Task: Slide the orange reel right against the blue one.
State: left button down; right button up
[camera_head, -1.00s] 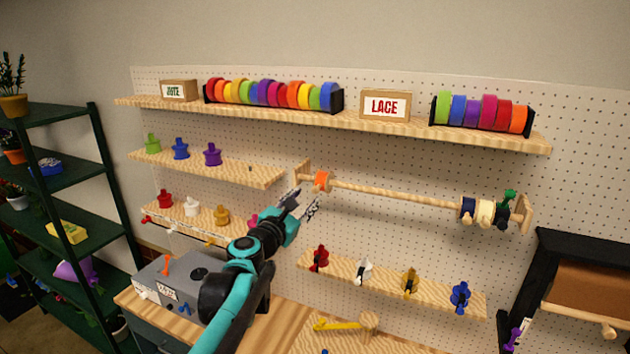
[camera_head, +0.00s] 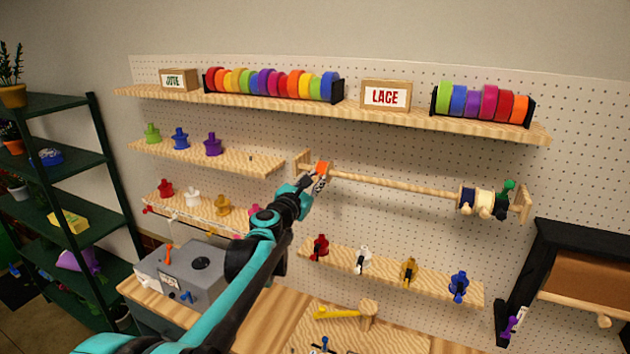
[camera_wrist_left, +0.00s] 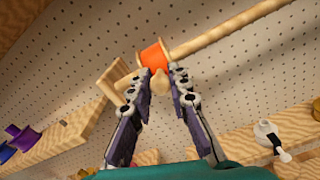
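The orange reel (camera_head: 322,168) sits on a horizontal wooden rod (camera_head: 395,182), near its left end. The dark blue reel (camera_head: 466,200) is far to the right on the same rod, beside a cream reel (camera_head: 484,203). My left gripper (camera_head: 319,181) is just below and in front of the orange reel. In the left wrist view, the open fingers (camera_wrist_left: 164,74) point up at the orange reel (camera_wrist_left: 152,56), their tips overlapping its lower edge. A pale flange shows between the tips; contact cannot be told. My right gripper is out of view.
The rod between the orange and blue reels is bare. A wooden bracket (camera_head: 302,163) holds its left end. A mallet (camera_head: 366,312) lies on the bench.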

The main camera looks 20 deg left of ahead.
pick_arm(q)
jog(key=d+b, duration=0.1)
jog(key=d, duration=2.8)
jog(key=shift+s+d+r, duration=0.15)
jog(key=shift+s+d, duration=0.2)
jog(key=shift+s, duration=0.1)
jog(key=c, duration=1.4)
grip_release()
jog(key=shift+w, duration=0.15)
jog(key=s, duration=1.2)
jog(key=shift+a, duration=0.2)
